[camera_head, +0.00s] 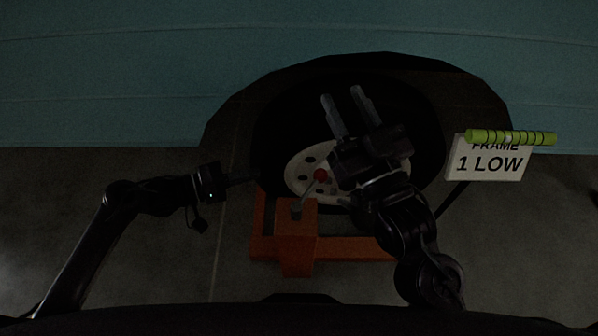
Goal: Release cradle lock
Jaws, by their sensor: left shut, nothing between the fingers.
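The orange cradle (350,247) sits on the floor around the bottom of the camper's wheel. A grey lever (306,195) with a red knob (321,175) rises at a tilt from the cradle's front block (296,235). My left gripper (254,180) is shut and empty, pointing right at the tyre's left side, left of the lever and apart from it. My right gripper (341,93) is open and empty, its two fingers pointing up in front of the tyre. My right arm hides the wheel's right part and some of the cradle.
The dark tyre (275,130) with its pale rim (298,182) stands under the teal camper wall (120,80). A white sign (490,163) reading "FRAME 1 LOW", with a yellow-green tube (510,138) along its top, is at the right. Grey floor is clear at both sides.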

